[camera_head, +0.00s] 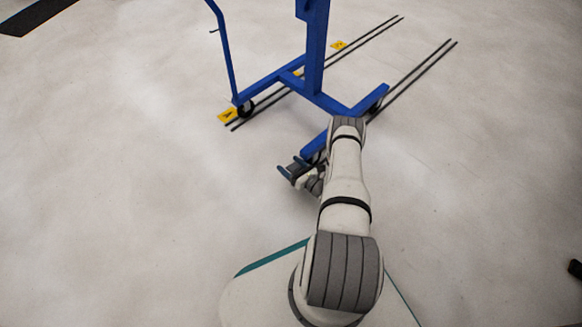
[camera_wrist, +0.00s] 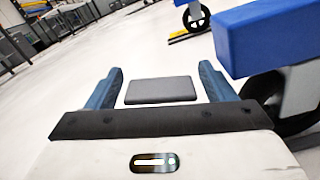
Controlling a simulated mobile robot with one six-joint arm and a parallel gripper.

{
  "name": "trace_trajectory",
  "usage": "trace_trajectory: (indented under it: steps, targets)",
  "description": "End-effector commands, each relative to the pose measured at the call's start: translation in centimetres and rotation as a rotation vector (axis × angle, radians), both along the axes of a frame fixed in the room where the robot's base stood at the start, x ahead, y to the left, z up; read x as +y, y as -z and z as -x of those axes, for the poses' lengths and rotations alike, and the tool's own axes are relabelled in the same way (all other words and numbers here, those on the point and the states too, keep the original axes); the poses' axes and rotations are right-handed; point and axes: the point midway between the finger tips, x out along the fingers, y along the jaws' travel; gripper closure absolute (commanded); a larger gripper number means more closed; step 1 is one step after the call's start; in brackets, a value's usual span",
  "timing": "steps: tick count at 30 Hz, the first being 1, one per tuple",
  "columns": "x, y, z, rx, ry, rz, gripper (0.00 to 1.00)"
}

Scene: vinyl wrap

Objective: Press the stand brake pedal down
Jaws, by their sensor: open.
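The blue stand (camera_head: 313,60) rests on wheels on the pale floor. One blue beam (camera_wrist: 270,35) with a black wheel (camera_wrist: 295,118) under it shows close on the right in the wrist view. My gripper (camera_head: 287,168) is open, low beside the near end of the stand's leg, to its left. In the wrist view my gripper (camera_wrist: 160,70) has its two blue fingers apart. A flat dark grey plate (camera_wrist: 160,90) shows between them; it looks like the brake pedal, but I cannot tell what it is fixed to or whether the gripper touches it.
Dark rails (camera_head: 412,78) run along the floor under and beside the stand, with yellow markers (camera_head: 228,115) near them. The floor left of my gripper is clear. Shelving or benches (camera_wrist: 45,25) stand far off at the left in the wrist view.

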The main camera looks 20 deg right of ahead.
Motion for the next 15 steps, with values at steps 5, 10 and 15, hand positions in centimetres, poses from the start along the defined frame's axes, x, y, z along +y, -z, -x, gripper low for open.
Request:
trace_trajectory:
  steps: [5, 10, 15]
  targets:
    - [-0.01, -0.04, -0.03, 0.000, 0.001, 0.000, 0.24]
    - [-0.01, -0.03, 0.01, 0.000, 0.000, 0.000, 0.35]
    - [-0.01, -0.02, 0.02, 0.000, 0.000, 0.000, 0.49]
